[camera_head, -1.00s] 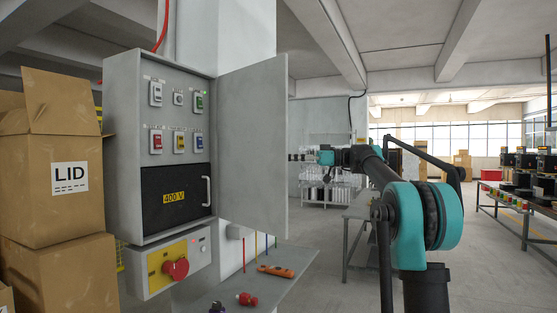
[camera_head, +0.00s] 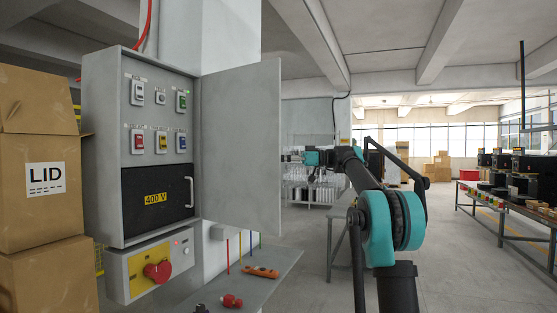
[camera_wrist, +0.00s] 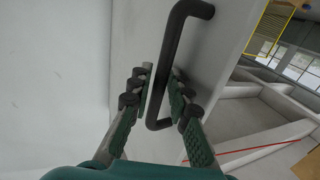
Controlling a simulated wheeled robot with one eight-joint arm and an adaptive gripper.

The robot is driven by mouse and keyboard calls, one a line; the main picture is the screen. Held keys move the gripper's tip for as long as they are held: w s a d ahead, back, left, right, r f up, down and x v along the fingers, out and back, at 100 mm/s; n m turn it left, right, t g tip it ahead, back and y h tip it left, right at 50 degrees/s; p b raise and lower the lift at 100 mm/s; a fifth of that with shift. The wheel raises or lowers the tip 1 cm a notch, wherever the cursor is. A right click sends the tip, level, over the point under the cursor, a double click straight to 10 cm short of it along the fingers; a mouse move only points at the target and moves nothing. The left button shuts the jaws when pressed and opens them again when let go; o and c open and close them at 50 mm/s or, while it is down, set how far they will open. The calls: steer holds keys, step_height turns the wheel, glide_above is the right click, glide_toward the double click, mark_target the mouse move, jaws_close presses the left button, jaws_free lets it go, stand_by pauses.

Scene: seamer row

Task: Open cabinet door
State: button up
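The grey cabinet (camera_head: 103,150) stands at the left in the head view, its front panel of switches exposed. Its cabinet door (camera_head: 240,145) stands swung wide open to the right, inner face showing. In the wrist view, a dark bar handle (camera_wrist: 188,14) sticks out from a pale grey surface. My gripper (camera_wrist: 162,78) has one finger on each side of this bar, with the pads close against it, and looks shut on it. In the head view my arm reaches beyond the door's free edge; the handle is hidden there, and the fingers are small and partly hidden behind the door.
Stacked cardboard boxes (camera_head: 40,200) stand left of the cabinet. A red rotary switch box (camera_head: 120,275) sits below it. A low grey bench (camera_head: 225,285) with an orange tool (camera_head: 261,272) is beneath the door. Tables (camera_head: 500,205) stand far right; the floor between is open.

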steer(key=shift+o, duration=1)
steer(key=shift+d, duration=0.3)
steer(key=d, duration=1.2)
steer(key=shift+s, duration=0.35)
